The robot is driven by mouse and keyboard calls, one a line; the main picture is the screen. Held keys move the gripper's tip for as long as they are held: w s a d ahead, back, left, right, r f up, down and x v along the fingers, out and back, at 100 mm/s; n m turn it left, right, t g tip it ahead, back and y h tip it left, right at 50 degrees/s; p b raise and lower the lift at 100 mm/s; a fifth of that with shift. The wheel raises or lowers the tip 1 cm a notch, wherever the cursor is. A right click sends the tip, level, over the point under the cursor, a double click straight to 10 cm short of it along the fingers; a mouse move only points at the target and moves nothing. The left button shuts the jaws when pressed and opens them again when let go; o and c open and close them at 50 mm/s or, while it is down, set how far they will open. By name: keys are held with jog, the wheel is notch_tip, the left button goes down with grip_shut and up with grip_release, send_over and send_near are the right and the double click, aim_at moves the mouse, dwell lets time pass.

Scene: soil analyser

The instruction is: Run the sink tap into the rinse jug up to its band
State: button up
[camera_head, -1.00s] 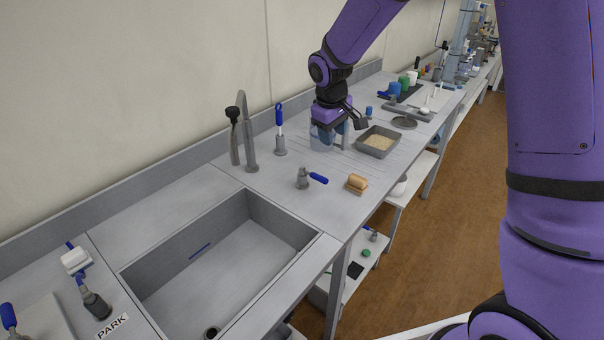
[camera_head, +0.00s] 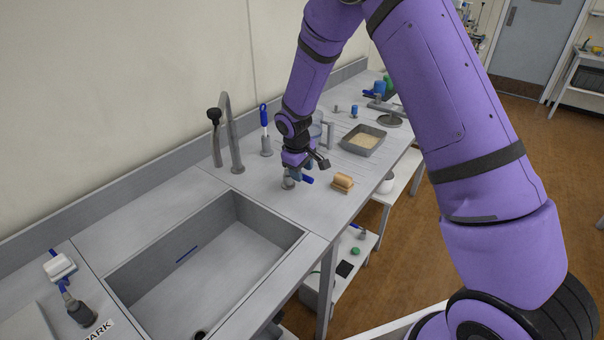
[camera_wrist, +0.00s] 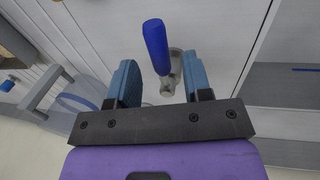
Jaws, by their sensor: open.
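The grey sink tap (camera_head: 234,145) stands at the sink's back edge, with a black-knobbed part beside it. A small grey fitting with a blue lever (camera_head: 306,179) stands on the counter right of the sink. My gripper (camera_head: 298,178) is open directly over this fitting. In the wrist view the blue lever (camera_wrist: 155,45) lies between the two fingers (camera_wrist: 160,85), with no clear contact. The clear rinse jug (camera_head: 317,131) stands behind my gripper, partly hidden by it. Its water level cannot be made out. The sink basin (camera_head: 215,255) shows no water.
A tan sponge-like block (camera_head: 342,182) lies right of the fitting. A grey tray (camera_head: 363,141) of pale grains stands farther back. A blue-handled tool (camera_head: 265,130) stands upright right of the tap. A brush (camera_head: 59,267) lies left of the sink.

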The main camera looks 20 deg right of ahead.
jog(key=shift+w+d+f, duration=0.1)
jog(key=shift+f, duration=0.75)
grip_shut()
